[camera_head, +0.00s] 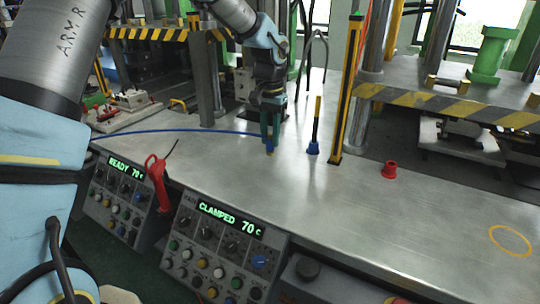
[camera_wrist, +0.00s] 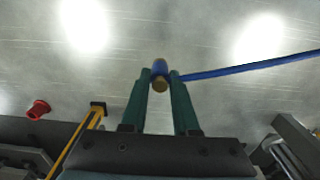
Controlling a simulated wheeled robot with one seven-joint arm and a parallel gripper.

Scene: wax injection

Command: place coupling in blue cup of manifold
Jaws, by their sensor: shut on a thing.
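My gripper (camera_head: 270,136) hangs over the steel table with its green fingers pointing down. It also shows in the wrist view (camera_wrist: 160,84), shut on the coupling (camera_wrist: 160,68), a blue piece with a brass end at the end of a blue hose. In the head view the coupling (camera_head: 271,151) shows just below the fingertips; its exact height over the table is hard to tell. A blue cup (camera_head: 313,148) stands on the table just right of my gripper, with a thin black and yellow rod upright at it. I cannot make out the blue cup in the wrist view.
The blue hose (camera_head: 190,131) runs left from the coupling. A yellow and black post (camera_head: 347,90) stands right of the blue cup. A red cup (camera_head: 389,170) stands farther right. Control boxes (camera_head: 222,245) line the front edge. The table's right front is clear around a yellow ring (camera_head: 510,241).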

